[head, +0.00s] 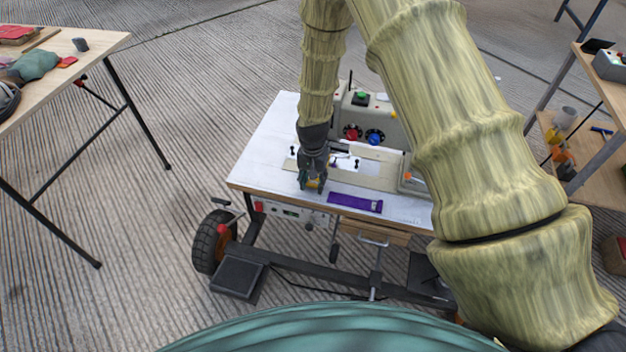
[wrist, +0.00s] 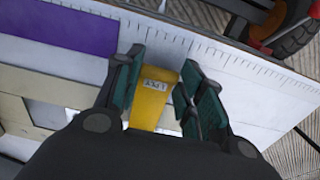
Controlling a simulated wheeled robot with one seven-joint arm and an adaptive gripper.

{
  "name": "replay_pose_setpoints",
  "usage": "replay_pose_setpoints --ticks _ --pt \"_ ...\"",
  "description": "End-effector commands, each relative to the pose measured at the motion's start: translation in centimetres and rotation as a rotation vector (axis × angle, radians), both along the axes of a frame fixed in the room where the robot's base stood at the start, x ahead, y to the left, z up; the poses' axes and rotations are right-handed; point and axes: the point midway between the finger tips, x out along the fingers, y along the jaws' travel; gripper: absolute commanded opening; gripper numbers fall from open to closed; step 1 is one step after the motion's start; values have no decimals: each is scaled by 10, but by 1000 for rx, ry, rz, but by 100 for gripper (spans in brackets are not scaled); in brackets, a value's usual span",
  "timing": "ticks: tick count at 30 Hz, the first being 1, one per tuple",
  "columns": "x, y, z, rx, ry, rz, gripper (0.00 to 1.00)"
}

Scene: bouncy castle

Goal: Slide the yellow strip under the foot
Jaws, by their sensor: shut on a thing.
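The yellow strip (wrist: 150,103) carries a small printed label and lies between the two fingers of my gripper (wrist: 160,66) in the wrist view. My gripper is shut on it, low over the white bench top. In the head view my gripper (head: 313,184) points down near the bench's front left, and only a little yellow shows at its tips. The strip's far part is hidden by my gripper's body in the wrist view. I cannot make out the foot clearly; a pale beige plate (head: 372,178) and a bar lie just right of my gripper.
A purple strip (head: 355,203) lies right of my gripper near the ruled front edge. A grey control box (head: 370,122) with red and blue knobs stands behind. The wheeled bench (head: 262,150) has free white top at left. A wooden table (head: 100,45) stands far left.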

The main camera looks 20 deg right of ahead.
Motion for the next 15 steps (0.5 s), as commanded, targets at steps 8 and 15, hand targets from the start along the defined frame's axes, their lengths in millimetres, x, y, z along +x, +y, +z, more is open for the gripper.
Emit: replay_pose_setpoints --ticks 8,15 --pt "0 0 0 0 0 0 44" --pt "0 0 0 0 0 0 64"
